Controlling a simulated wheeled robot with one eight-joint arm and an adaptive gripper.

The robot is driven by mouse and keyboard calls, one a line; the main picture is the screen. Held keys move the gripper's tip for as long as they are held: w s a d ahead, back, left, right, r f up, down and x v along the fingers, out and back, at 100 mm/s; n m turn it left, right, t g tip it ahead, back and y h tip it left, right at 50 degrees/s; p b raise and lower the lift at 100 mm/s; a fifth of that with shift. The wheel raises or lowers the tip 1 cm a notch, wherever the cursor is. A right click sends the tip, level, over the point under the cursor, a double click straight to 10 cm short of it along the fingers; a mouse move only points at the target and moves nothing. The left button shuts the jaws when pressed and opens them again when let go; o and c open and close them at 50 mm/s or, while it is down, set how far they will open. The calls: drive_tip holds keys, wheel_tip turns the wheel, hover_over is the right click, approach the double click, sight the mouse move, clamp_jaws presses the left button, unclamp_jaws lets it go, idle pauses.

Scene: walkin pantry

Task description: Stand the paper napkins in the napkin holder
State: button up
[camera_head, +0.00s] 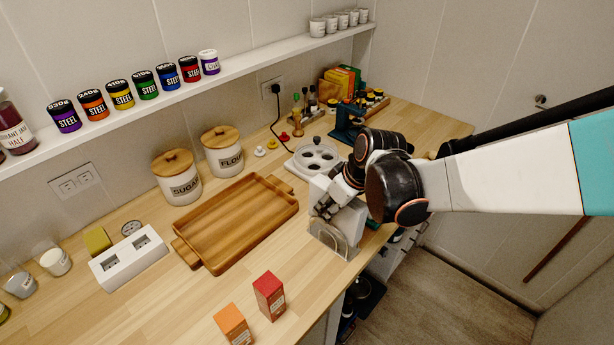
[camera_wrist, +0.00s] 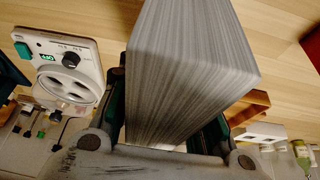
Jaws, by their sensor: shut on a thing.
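The paper napkins (camera_wrist: 185,65) are a thick white-grey stack with fine layered edges, large in the middle of the wrist view. My gripper (camera_wrist: 168,130) is shut on them, one finger along each side. In the head view the white stack (camera_head: 350,222) hangs below my gripper (camera_head: 332,202) near the counter's front edge. The napkin holder (camera_head: 328,241), a grey base with a rounded upright plate, stands on the counter right by the lower end of the stack. I cannot tell whether the stack is inside the holder or just above or behind it; the holder does not show in the wrist view.
A wooden tray (camera_head: 232,226) lies left of the holder. A white device with round wells (camera_head: 314,158) stands behind my gripper. A red box (camera_head: 268,296) and an orange box (camera_head: 232,325) stand at the front. Bare counter lies between the tray and these boxes.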

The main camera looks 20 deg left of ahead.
sight(331, 221)
drive_tip(key=shift+s+d+f+b, duration=0.15)
drive_tip(key=shift+s+f+b, duration=0.05)
drive_tip(key=shift+f, duration=0.4)
drive_tip(key=shift+s+d+f+b, duration=0.1)
drive_tip(key=shift+s+f+b, duration=0.1)
drive_tip(key=shift+f, duration=0.35)
clamp_jaws()
drive_tip(key=shift+o, duration=0.9)
unclamp_jaws()
drive_tip(key=shift+w+a+f+b, duration=0.15)
drive_tip(key=shift+w+a+f, duration=0.1)
drive_tip(key=shift+f, duration=0.15)
drive_tip(key=shift+w+a+f+b, duration=0.1)
drive_tip(key=shift+w+f+b, duration=0.1)
drive_tip(key=shift+f, duration=0.2)
drive_tip(key=shift+s+d+f, duration=0.15)
drive_tip(key=shift+s+d, duration=0.05)
drive_tip(key=shift+d, duration=0.05)
drive_tip(key=shift+o, duration=1.2)
drive_tip(key=shift+f+b, duration=0.5)
drive_tip(key=shift+b, duration=0.05)
drive_tip(key=shift+w, duration=0.1)
drive_tip(key=o, duration=1.9)
drive_tip(key=shift+w, duration=0.1)
drive_tip(key=shift+r, duration=0.1)
drive_tip(key=shift+a+r, duration=0.1)
drive_tip(key=shift+a, duration=0.05)
